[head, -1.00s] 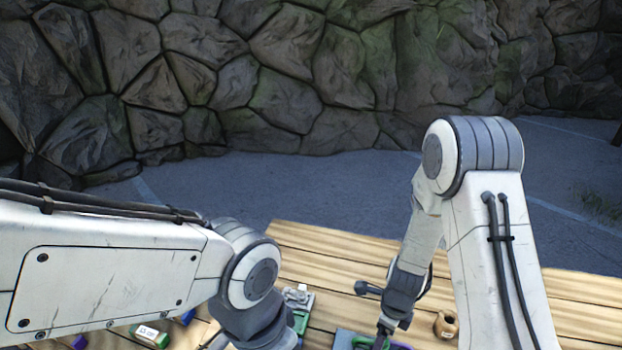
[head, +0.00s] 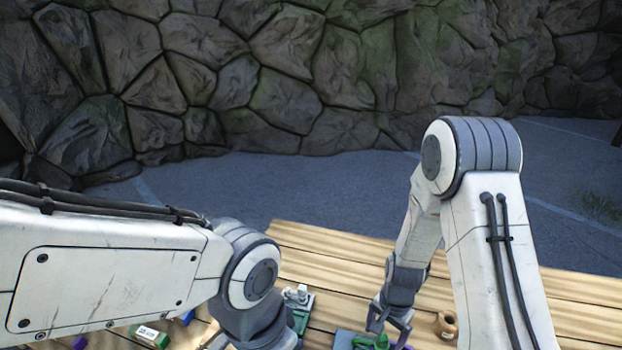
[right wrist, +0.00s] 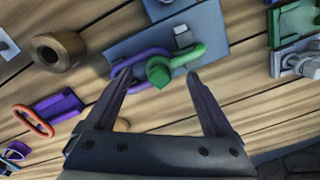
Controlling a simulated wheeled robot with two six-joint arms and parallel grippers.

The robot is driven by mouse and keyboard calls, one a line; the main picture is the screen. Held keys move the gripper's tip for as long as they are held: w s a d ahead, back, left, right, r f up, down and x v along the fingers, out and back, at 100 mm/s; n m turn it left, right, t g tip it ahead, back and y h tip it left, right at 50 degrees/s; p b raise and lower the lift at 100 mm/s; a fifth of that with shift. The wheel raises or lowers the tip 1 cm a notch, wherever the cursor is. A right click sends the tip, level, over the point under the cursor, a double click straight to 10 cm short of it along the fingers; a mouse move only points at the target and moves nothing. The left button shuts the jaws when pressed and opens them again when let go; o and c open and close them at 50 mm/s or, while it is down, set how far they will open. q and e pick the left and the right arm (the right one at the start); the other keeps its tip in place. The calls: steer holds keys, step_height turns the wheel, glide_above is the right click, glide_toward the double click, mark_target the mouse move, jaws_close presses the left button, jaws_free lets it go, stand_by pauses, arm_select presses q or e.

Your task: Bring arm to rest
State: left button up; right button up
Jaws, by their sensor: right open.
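My right gripper (head: 390,325) is open and empty at the lower right of the head view, above the wooden table (head: 500,300). In the right wrist view its two fingers (right wrist: 158,76) spread on either side of a green shackle-like piece (right wrist: 160,72), with no grip on it visible. That piece is linked with a purple loop (right wrist: 128,60) over a blue-grey plate (right wrist: 215,27). My left arm crosses the lower left of the head view; its gripper is out of frame.
A brown wooden pot-like piece (head: 446,326) stands right of the plate. A green and grey fixture (head: 300,300) sits left of it. A green block with a white label (head: 150,336) lies at lower left. A purple part (right wrist: 55,107) and an orange ring (right wrist: 34,120) lie nearby.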

steer(key=n, duration=0.4)
steer(key=shift+n, duration=0.3)
steer(key=n, duration=0.4)
steer(key=shift+n, duration=0.3)
steer(key=shift+r, duration=0.15)
